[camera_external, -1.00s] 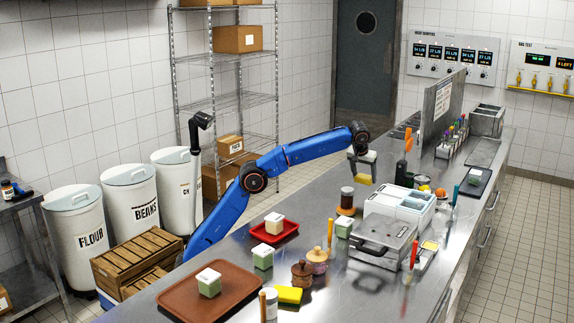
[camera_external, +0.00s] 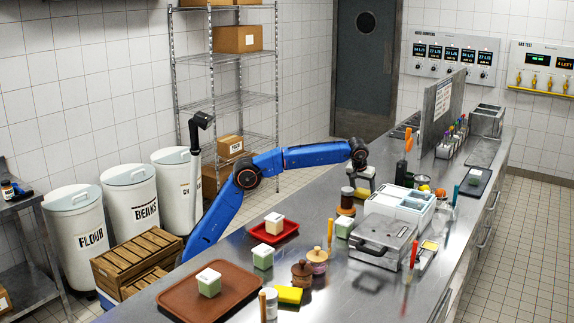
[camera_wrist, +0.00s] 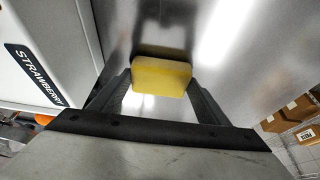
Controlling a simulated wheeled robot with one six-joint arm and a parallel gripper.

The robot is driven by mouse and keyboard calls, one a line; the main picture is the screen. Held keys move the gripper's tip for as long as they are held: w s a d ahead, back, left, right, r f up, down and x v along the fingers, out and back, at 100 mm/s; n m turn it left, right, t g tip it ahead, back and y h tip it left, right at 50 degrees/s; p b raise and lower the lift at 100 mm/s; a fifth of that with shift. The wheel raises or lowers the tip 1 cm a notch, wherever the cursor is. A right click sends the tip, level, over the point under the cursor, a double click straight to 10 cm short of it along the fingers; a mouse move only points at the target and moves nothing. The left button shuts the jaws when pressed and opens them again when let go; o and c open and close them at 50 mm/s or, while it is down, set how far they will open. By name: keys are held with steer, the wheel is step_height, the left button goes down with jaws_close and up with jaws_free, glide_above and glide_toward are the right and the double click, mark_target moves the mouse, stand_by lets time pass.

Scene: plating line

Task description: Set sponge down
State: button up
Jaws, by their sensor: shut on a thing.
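A yellow sponge (camera_wrist: 162,76) is between the fingers of my gripper (camera_wrist: 163,92) in the wrist view, over the bare steel counter. In the external view my gripper (camera_external: 362,192) is low over the counter behind the dark-lidded jar, and the sponge (camera_external: 361,194) shows only as a small yellow patch below it. My gripper is shut on the sponge. I cannot tell whether the sponge's underside touches the counter.
A white lidded container (camera_wrist: 55,45) labelled STRAWBERRY stands close at the left in the wrist view. A dark-lidded jar (camera_external: 347,198) stands near my gripper. A red tray (camera_external: 262,236) and a brown tray (camera_external: 178,296) lie nearer. Steel around the gripper is partly clear.

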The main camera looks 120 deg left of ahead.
steer(key=shift+f, duration=0.1)
steer(key=o, duration=1)
steer(key=shift+o, duration=0.2)
steer(key=v, duration=1.2)
